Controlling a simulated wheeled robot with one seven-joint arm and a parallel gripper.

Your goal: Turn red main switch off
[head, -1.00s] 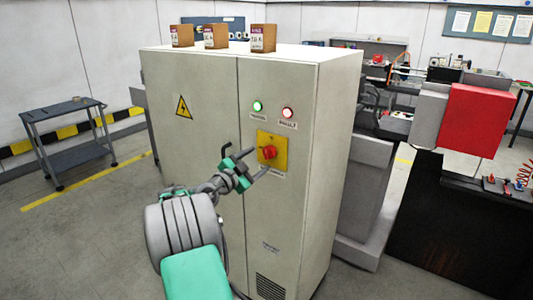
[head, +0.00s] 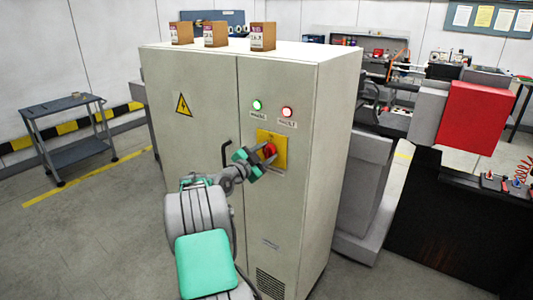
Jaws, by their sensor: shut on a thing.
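The red main switch (head: 270,149) is a knob on a yellow plate (head: 280,157) on the right door of the beige cabinet (head: 200,110). My gripper (head: 267,152) is at the switch, its fingers closed around the red knob. The fingers and wrist hide part of the knob and the left part of the plate, so the knob's exact angle is hard to tell. A green lamp (head: 257,105) and a red lamp (head: 287,112) above the plate look lit.
A black door handle (head: 226,155) is close to the left of my wrist. Small boxes (head: 215,34) stand on the cabinet top. A grey cart (head: 68,130) is at the left. Floor left of the cabinet is clear.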

